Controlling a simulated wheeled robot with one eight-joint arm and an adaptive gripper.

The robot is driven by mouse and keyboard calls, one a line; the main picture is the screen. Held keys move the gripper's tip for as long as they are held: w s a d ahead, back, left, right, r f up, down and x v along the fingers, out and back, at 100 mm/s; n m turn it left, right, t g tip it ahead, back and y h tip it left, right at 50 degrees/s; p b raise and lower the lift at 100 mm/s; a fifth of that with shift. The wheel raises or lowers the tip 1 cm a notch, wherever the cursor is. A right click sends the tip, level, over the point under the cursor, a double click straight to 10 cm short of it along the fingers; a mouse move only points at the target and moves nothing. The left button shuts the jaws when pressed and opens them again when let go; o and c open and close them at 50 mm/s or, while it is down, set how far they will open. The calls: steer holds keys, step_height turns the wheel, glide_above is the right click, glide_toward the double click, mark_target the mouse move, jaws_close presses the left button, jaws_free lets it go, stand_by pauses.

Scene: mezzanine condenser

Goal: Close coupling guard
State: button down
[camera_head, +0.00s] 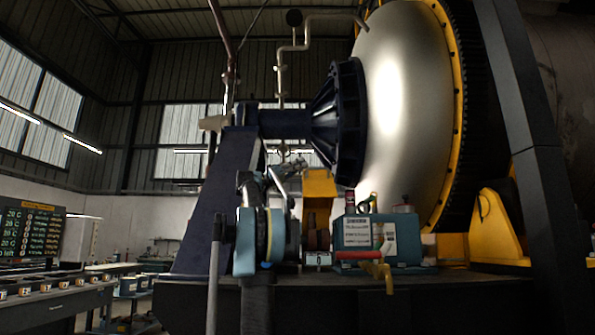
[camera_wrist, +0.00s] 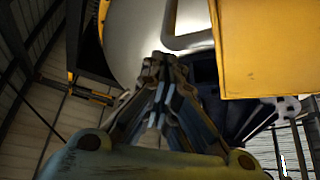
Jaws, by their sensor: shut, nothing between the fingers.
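The yellow coupling guard (camera_head: 320,187) stands above the bench deck in the head view, left of the big silver dome. A flat yellow panel, seemingly the same guard (camera_wrist: 268,48), fills the upper right of the wrist view. My gripper (camera_wrist: 164,68) points up in the middle of the wrist view, its fingers together and empty. The gripper is left of the yellow panel in that view, with a gap in the picture between them. In the head view my arm stands just left of the guard and partly hides the area beside it; contact cannot be told.
A teal box with white labels (camera_head: 402,236) stands on the deck right of the guard. A red item and a yellow hook (camera_head: 383,276) are at the deck's front edge. The silver dome (camera_head: 405,100) and dark blue flange (camera_head: 347,120) rise behind. A dark post (camera_head: 535,150) stands right.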

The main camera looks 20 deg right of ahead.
steer(key=w+a+f+n+t+y, duration=0.1)
steer(key=w+a+f+n+t, duration=0.2)
steer(key=w+a+n+t, duration=0.45)
steer(key=s+d+r+n+g, duration=0.1)
steer(key=s+d+n, duration=0.1)
steer(key=s+d, duration=0.3)
steer(key=d, duration=0.2)
steer(key=shift+s+d, duration=0.3)
steer(key=shift+s, duration=0.1)
stand_by(1.2)
steer(key=shift+n, duration=0.25)
